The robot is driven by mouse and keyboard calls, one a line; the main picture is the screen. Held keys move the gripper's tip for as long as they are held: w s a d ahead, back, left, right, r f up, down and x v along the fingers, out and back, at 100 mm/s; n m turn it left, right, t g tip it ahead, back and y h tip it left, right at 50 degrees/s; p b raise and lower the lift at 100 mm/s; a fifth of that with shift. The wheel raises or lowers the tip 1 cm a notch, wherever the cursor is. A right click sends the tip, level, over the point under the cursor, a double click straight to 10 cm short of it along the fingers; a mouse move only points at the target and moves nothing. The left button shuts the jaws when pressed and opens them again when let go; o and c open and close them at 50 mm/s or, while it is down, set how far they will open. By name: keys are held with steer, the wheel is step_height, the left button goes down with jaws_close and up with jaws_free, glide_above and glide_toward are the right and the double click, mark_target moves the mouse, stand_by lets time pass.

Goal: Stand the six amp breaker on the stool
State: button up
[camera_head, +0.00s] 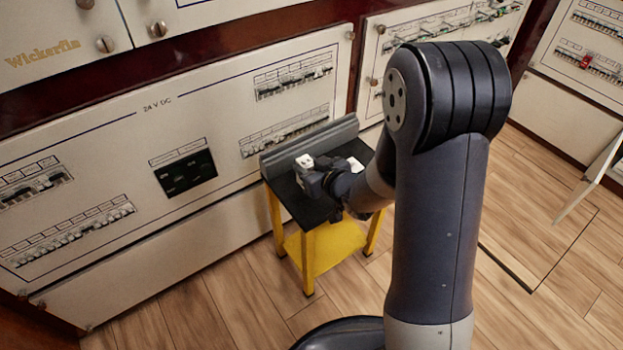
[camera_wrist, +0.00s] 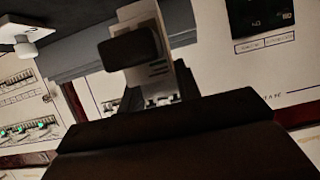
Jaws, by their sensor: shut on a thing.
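The stool (camera_head: 289,199) has a black top, yellow legs and a grey raised ledge along its back. My gripper (camera_head: 310,174) is over the left part of the stool top. It is shut on a white breaker (camera_head: 304,160), which also shows between the dark fingers in the wrist view (camera_wrist: 154,77). The breaker's rating cannot be read. I cannot tell whether it touches the stool top. Another small white thing (camera_head: 355,164) is on the stool's right part, partly hidden by my arm; a white piece with a round knob (camera_wrist: 28,42) shows at upper left in the wrist view.
The 24 V DC panel (camera_head: 110,135), with breaker rows and a dark display (camera_head: 186,173), stands close behind the stool. The grey ledge (camera_head: 310,143) bounds the stool's back. An open flap (camera_head: 590,175) juts out at right. Wooden floor (camera_head: 220,305) is clear at the front left.

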steer(key=shift+f+b, duration=0.65)
steer(key=shift+f, duration=1.2)
steer(key=shift+f, duration=0.2)
steer(key=o, duration=1.1)
steer(key=shift+r, duration=0.1)
steer(key=shift+r, duration=0.2)
steer(key=p+v, duration=0.2)
steer(key=v, duration=1)
steer(key=shift+f, duration=0.15)
